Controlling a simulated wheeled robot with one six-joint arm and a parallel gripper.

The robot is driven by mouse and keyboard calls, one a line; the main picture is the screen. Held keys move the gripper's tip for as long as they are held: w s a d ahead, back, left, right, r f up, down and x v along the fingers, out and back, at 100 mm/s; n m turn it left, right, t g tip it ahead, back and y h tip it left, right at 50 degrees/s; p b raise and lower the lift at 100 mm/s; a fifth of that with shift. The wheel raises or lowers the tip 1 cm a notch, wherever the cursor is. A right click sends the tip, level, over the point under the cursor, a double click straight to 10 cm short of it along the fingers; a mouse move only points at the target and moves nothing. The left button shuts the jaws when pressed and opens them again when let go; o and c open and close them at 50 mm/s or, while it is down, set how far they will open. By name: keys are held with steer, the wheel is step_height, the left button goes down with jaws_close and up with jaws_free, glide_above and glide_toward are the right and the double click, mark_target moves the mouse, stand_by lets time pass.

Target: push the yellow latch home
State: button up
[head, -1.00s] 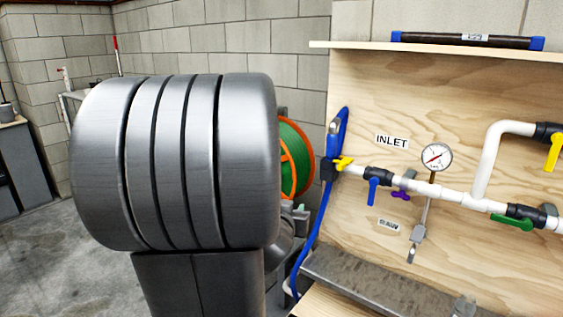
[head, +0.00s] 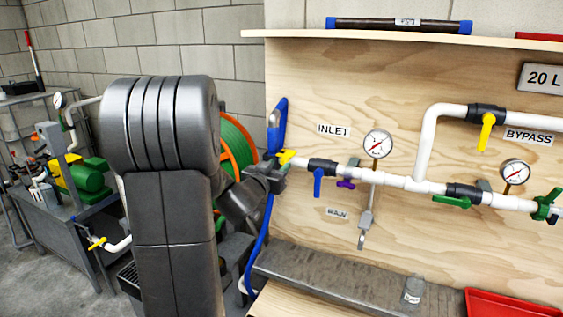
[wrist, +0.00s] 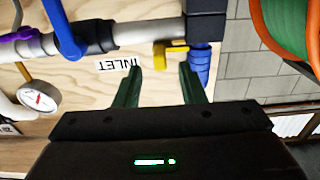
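The yellow latch (head: 287,157) sits at the left end of the white inlet pipe, by the dark coupling where the blue hose (head: 277,128) joins. In the wrist view, the yellow latch (wrist: 172,53) lies just beyond my fingertips, beside the dark coupling (wrist: 205,28). My gripper (wrist: 160,68) is open, its two green fingers apart with nothing between them. The latch appears ahead of the gap, nearer the right finger in the picture. I cannot tell whether a finger touches it. In the head view my arm hides part of the area left of the coupling.
A blue-handled valve (head: 318,180), a purple handle (head: 346,184) and a pressure gauge (head: 378,144) are close to the right on the plywood panel (head: 440,240). A green hose reel (head: 233,140) stands behind my arm. A grey ledge (head: 340,280) runs below the pipe.

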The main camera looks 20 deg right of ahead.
mark_target(282, 161)
steer(key=shift+x, duration=1.75)
jaws_close()
